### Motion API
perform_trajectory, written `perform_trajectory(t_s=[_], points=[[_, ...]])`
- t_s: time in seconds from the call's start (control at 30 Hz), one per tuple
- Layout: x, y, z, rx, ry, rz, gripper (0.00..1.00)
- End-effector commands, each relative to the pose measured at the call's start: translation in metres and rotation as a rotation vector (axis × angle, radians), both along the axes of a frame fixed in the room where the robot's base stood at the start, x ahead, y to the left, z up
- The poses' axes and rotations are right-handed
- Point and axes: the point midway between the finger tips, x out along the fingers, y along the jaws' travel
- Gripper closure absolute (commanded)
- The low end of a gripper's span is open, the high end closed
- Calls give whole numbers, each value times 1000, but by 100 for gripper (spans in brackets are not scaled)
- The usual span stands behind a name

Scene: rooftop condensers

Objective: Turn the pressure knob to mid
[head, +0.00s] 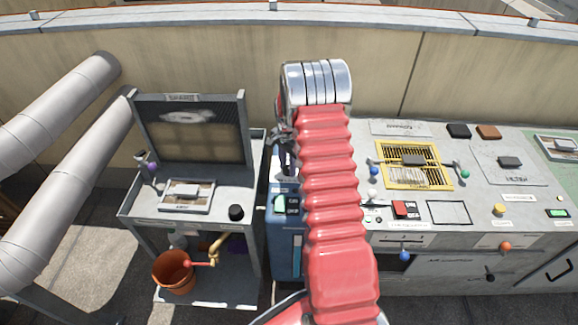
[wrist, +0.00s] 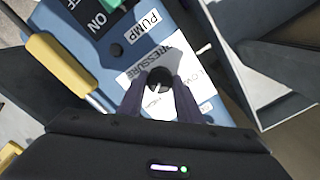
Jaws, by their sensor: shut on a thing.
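The pressure knob (wrist: 158,76) is a small round black knob with a white pointer mark, on a white label strip (wrist: 188,64) of a blue pump box (wrist: 125,63). The strip reads PRESSURE, with LOW to the right of the knob; other lettering below it is partly hidden. The white mark shows on the near side of the knob, toward the bottom of the picture. My gripper (wrist: 160,92) has its two dark fingers on either side of the knob, shut on it. In the head view my red arm hides the knob and part of the blue box (head: 284,235).
A green PUMP switch (head: 281,204) is on the same box. A grey bench (head: 445,240) with a yellow grate (head: 414,184) and several knobs stands right. A yellow bar (wrist: 60,62) is near the box.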

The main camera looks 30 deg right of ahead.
Motion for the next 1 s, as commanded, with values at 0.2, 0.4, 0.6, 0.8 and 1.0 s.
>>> perform_trajectory(t_s=[0.2, 0.4, 0.6, 0.8, 1.0], points=[[-1, 0, 0, 1, 3, 0, 91], [-2, -2, 0, 0, 3, 8, 91], [-2, -1, 0, 0, 4, 53, 91], [-2, 0, 0, 1, 5, 155, 91], [-3, 0, -1, 3, 7, 311, 91]])
